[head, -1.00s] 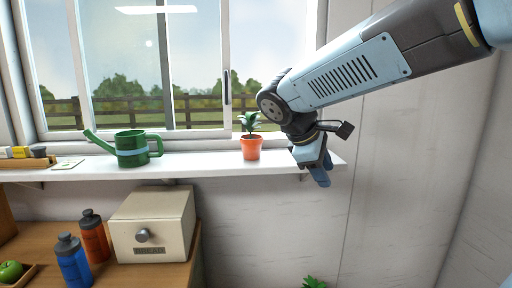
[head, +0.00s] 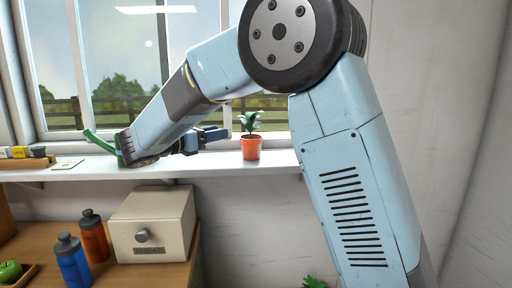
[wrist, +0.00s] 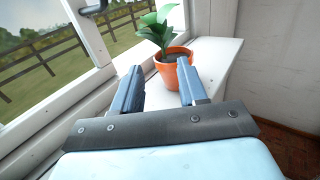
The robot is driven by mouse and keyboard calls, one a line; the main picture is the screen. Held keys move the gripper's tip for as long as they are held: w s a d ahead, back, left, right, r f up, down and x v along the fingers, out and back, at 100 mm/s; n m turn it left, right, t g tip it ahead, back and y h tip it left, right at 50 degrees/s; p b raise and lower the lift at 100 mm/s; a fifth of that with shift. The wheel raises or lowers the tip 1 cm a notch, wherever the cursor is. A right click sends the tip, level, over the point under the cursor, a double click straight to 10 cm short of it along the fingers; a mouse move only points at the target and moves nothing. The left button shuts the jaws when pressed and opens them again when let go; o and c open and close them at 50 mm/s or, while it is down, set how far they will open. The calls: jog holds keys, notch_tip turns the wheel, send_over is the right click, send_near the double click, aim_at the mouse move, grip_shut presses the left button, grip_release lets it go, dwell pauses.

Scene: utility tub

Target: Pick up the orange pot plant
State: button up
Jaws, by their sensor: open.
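The orange pot plant (head: 251,147) stands upright on the white windowsill, with green leaves above its terracotta-orange pot. In the wrist view the pot (wrist: 174,66) is just beyond my fingertips. My gripper (head: 212,134) is to the left of the pot in the head view, low over the sill and pointing right at it. In the wrist view my gripper (wrist: 160,76) is open and empty, with one finger on each side of the line to the pot. The pot looks close to the right fingertip; I cannot tell whether they touch.
My arm covers most of the green watering can (head: 102,142) on the windowsill (head: 75,173). The window frame (wrist: 112,45) runs close along the left of my gripper. The sill's right end is clear.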

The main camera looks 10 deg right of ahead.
send_near(250, 135)
jog(key=w+d+r, duration=0.1)
jog(key=w+d, duration=0.1)
jog(key=w+d+r, duration=0.1)
jog(key=shift+w+d+r, duration=0.3)
jog(key=shift+w+d, duration=0.1)
jog(key=shift+f+x, duration=0.15)
jog(key=shift+x, duration=1.15)
jog(key=shift+f+x, duration=0.15)
jog(key=shift+x, duration=1.15)
grip_shut()
